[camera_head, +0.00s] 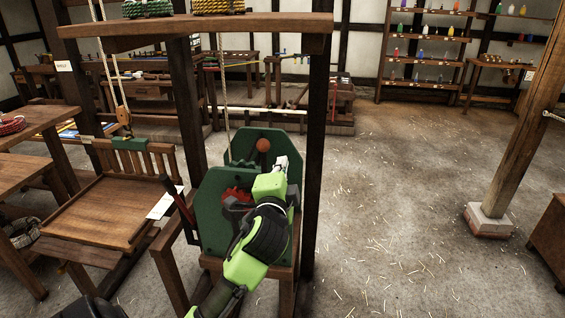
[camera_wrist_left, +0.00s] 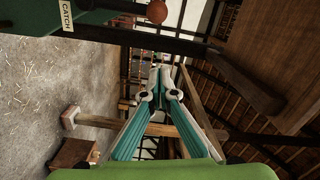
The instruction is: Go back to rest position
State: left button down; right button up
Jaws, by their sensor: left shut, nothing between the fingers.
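My left arm comes up from the bottom of the head view. Its gripper (camera_head: 283,163) is beside the green machine (camera_head: 216,212), in front of its right part near the round orange-brown knob (camera_head: 263,145). In the left wrist view the two pale fingers (camera_wrist_left: 160,78) come together at their tips with nothing between them. There the knob (camera_wrist_left: 156,11) and a "CATCH" label (camera_wrist_left: 66,15) on a green plate show at the top, apart from the fingers. My right gripper is not in view.
A wooden frame's top beam (camera_head: 200,30) with coils of rope spans above the machine, and its dark right post (camera_head: 316,140) stands close to the gripper. A slatted wooden bench (camera_head: 95,205) stands to the left. The floor (camera_head: 400,200) to the right is open up to a slanted post (camera_head: 520,140).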

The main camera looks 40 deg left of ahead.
pick_arm(q)
jog(key=shift+s+a+f, duration=0.1)
jog(key=shift+s, duration=0.15)
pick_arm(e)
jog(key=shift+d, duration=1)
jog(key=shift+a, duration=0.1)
